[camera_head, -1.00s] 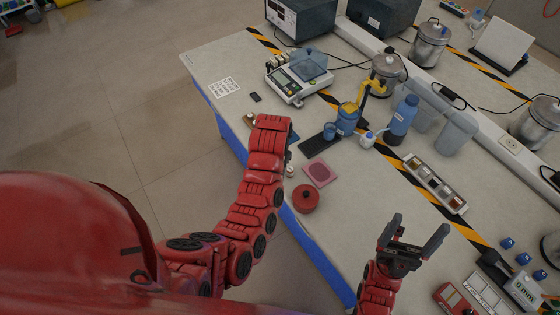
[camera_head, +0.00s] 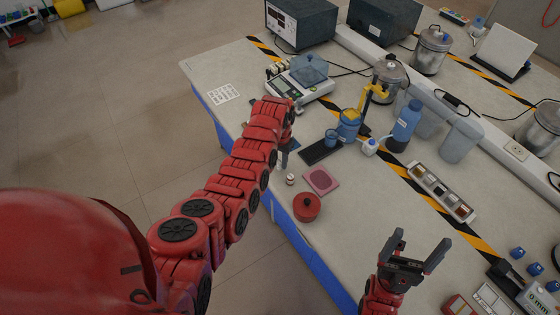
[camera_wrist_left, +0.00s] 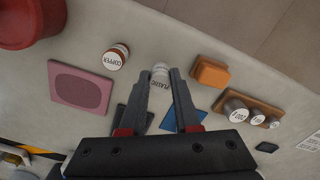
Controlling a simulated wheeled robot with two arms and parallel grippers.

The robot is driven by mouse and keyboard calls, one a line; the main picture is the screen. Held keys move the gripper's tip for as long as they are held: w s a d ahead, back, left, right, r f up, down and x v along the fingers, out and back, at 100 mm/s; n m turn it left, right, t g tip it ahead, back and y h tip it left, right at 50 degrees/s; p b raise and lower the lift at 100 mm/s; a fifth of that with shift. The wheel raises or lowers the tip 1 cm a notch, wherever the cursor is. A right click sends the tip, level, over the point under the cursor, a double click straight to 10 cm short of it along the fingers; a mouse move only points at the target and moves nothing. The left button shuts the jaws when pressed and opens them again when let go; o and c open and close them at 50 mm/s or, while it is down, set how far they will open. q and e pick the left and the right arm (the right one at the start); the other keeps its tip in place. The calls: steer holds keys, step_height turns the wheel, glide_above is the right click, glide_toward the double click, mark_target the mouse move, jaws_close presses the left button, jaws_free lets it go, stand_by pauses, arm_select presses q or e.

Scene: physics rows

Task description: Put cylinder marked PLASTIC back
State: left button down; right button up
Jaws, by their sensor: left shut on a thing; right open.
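The white cylinder marked PLASTIC (camera_wrist_left: 160,78) is between the fingertips of my left gripper (camera_wrist_left: 166,82) in the left wrist view, and the jaws are shut on it. In the head view my left gripper (camera_head: 285,152) is over the table's near edge, partly hidden by my arm, and the cylinder is not clear there. A cylinder marked COPPER (camera_wrist_left: 116,57) stands beside it, with a brownish body and white top; it also shows in the head view (camera_head: 290,180). My right gripper (camera_head: 408,258) is open and empty over the front of the table.
A pink square mat (camera_head: 321,181) and a red lidded pot (camera_head: 307,207) lie near the cylinders. An orange block (camera_wrist_left: 211,72), a wooden block with weights (camera_wrist_left: 262,118) and a blue pad (camera_wrist_left: 188,114) are on the other side. A scale (camera_head: 298,85) stands further back.

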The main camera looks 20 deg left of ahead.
arm_select(q)
steer(key=shift+f, duration=0.65)
steer(key=shift+f, duration=0.2)
steer(key=c, duration=0.6)
jaws_free()
